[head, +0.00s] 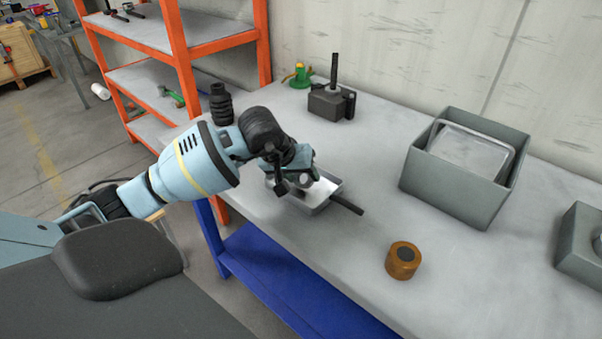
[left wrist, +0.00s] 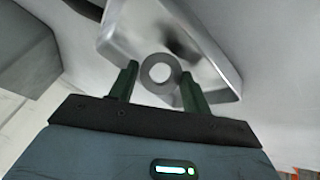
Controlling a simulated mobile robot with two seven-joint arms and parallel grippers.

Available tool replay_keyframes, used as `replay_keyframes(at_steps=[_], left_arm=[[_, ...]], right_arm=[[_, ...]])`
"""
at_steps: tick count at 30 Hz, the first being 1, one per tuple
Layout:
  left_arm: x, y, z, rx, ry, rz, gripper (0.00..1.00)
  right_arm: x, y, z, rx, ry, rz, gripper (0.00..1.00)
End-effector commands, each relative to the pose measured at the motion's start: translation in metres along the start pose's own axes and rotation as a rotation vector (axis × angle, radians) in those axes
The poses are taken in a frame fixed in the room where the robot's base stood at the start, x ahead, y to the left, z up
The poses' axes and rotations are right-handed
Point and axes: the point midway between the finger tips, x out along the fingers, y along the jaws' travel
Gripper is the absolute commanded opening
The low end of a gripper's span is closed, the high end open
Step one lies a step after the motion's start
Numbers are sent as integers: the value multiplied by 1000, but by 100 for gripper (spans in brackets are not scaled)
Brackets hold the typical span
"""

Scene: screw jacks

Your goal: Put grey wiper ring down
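The grey wiper ring (left wrist: 147,74) shows in the left wrist view as a flat ring with a round hole. It sits between the two dark green fingers of my left gripper (left wrist: 158,78), which reach its edges on both sides. In the head view my left gripper (head: 291,183) is over a shallow silver metal tray (head: 322,198) on the bench. The tray shows behind the ring in the left wrist view (left wrist: 205,62). I cannot tell the height of the ring above the tray. My right gripper is not in view.
The grey workbench (head: 455,275) bears an orange-brown cylinder (head: 403,262), a grey bin (head: 455,188) with a metal tray inside, a dark jack-like block (head: 327,103) and a black ribbed part (head: 221,104). A dark bar (head: 347,205) sticks out beside the tray. The bench's front right is mostly clear.

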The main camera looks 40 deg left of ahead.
Motion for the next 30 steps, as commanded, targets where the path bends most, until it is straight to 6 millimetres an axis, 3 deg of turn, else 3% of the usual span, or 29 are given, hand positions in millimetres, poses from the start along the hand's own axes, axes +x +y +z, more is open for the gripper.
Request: replay_keyframes(at_steps=[1, 4, 16, 30], left_arm=[[0, 0, 0, 0, 0, 0, 55], [-1, 0, 0, 0, 1, 1, 67], [-9, 2, -3, 1, 4, 1, 67], [-94, 1, -3, 2, 4, -1, 67]], right_arm=[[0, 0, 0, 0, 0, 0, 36], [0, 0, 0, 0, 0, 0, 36], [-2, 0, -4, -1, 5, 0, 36], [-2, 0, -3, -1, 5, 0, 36]])
